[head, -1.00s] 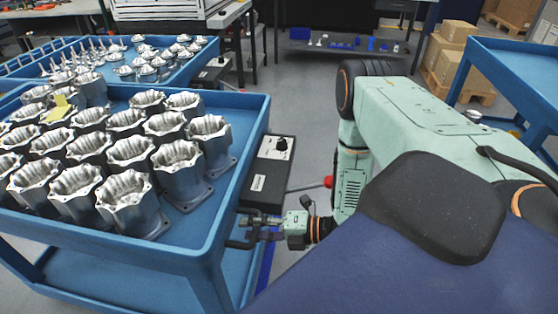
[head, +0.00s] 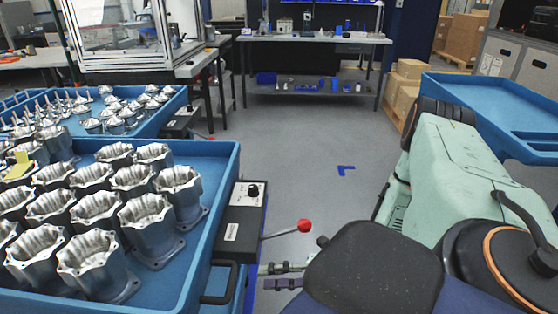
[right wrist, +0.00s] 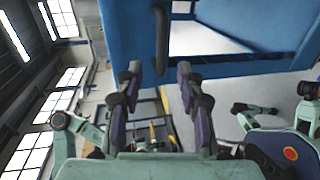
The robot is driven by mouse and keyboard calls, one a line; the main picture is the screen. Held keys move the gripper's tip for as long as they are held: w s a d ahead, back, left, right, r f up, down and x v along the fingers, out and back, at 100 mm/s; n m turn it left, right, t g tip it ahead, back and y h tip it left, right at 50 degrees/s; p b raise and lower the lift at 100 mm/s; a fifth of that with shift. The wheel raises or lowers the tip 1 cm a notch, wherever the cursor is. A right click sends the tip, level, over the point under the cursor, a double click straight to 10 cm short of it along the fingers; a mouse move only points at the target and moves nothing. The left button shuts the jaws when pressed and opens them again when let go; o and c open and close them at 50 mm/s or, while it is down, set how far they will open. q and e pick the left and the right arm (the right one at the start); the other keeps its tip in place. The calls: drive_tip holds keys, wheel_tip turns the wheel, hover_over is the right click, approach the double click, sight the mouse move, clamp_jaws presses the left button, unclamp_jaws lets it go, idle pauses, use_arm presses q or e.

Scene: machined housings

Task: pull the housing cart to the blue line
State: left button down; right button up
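The housing cart (head: 226,160) is a blue cart at the left in the head view, carrying rows of silver machined housings (head: 150,222). Its dark handle (head: 219,284) sticks out from the near right end. A strip of blue line (head: 252,288) shows on the floor beside that end; the rest is hidden. My right gripper (head: 264,277) is just right of the handle, apart from it, fingers spread. In the right wrist view the gripper (right wrist: 158,68) is open and empty, with the handle (right wrist: 161,38) ahead between the fingertips. My left gripper is out of view.
A control box (head: 241,207) with a red-knobbed lever (head: 304,225) sits at the cart's right side. Another blue cart (head: 172,108) with parts stands behind. A blue corner mark (head: 346,170) lies on clear grey floor. An empty blue cart (head: 480,100) stands right.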

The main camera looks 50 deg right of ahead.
drive_tip(key=shift+s+d+r, duration=0.1)
drive_tip(key=shift+s+d, duration=0.2)
drive_tip(key=shift+s, duration=0.15)
idle(0.5)
drive_tip(key=a+f+m+g+h, duration=0.2)
drive_tip(key=f+m+h, duration=0.15)
drive_tip(key=m, duration=0.75)
drive_tip(key=a+f+m+g+h, duration=0.2)
drive_tip(key=f+m, duration=0.2)
drive_tip(key=m, duration=0.7)
drive_tip(key=s+a+m+g+h, duration=0.2)
drive_tip(key=s+a+g, duration=0.2)
drive_tip(key=s, duration=0.3)
drive_tip(key=s+a+m+g+h, duration=0.2)
drive_tip(key=s+a+g, duration=0.1)
drive_tip(key=s, duration=0.4)
drive_tip(key=shift+s+a+f+g, duration=0.3)
drive_tip(key=shift+a+g, duration=0.1)
drive_tip(key=shift+g, duration=0.2)
